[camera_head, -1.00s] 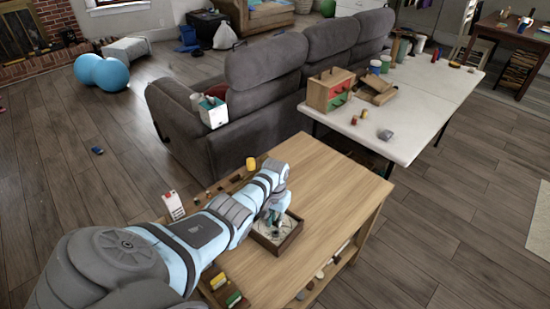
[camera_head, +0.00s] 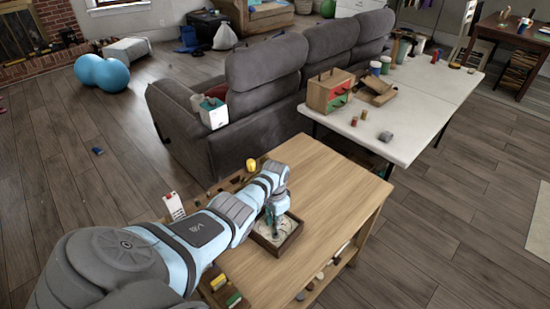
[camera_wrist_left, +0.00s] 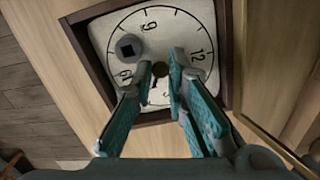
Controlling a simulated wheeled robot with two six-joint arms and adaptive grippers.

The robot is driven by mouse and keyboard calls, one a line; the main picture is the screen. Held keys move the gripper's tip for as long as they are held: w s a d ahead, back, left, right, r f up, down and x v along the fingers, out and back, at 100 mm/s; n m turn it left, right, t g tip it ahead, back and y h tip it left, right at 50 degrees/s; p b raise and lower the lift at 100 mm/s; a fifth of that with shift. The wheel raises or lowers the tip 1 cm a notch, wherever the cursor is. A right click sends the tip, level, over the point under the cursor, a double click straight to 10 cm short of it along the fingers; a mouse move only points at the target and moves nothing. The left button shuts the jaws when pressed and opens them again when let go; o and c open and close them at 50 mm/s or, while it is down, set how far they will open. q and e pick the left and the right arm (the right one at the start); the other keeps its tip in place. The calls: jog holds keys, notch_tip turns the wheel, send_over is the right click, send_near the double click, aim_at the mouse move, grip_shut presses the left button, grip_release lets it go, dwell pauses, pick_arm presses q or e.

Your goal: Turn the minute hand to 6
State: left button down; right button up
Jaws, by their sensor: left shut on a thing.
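The clock is a white face in a dark square wooden frame (camera_head: 290,240) lying on the wooden table. In the left wrist view its face (camera_wrist_left: 187,25) has the 9 at the top, the 12 at the right and the 6 at the left. My left gripper (camera_wrist_left: 161,66) points down over the middle of the face, also in the head view (camera_head: 270,222). Its fingers are closed around the small brown knob (camera_wrist_left: 160,70) of what looks like the minute hand, mostly hidden by the fingers. A grey round piece with a dark square (camera_wrist_left: 129,46) sits on the face.
The wooden table (camera_head: 335,190) is bare right of the clock. Small blocks (camera_head: 232,299) lie on its lower shelf. A yellow piece (camera_head: 251,164) is at its back edge. A white table (camera_head: 425,100) with boxes and a grey sofa (camera_head: 265,125) stand behind.

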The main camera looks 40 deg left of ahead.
pick_arm(q)
jog(key=c, duration=1.6)
grip_release()
notch_tip(320, 180, up, 12)
jog(key=shift+w, duration=0.1)
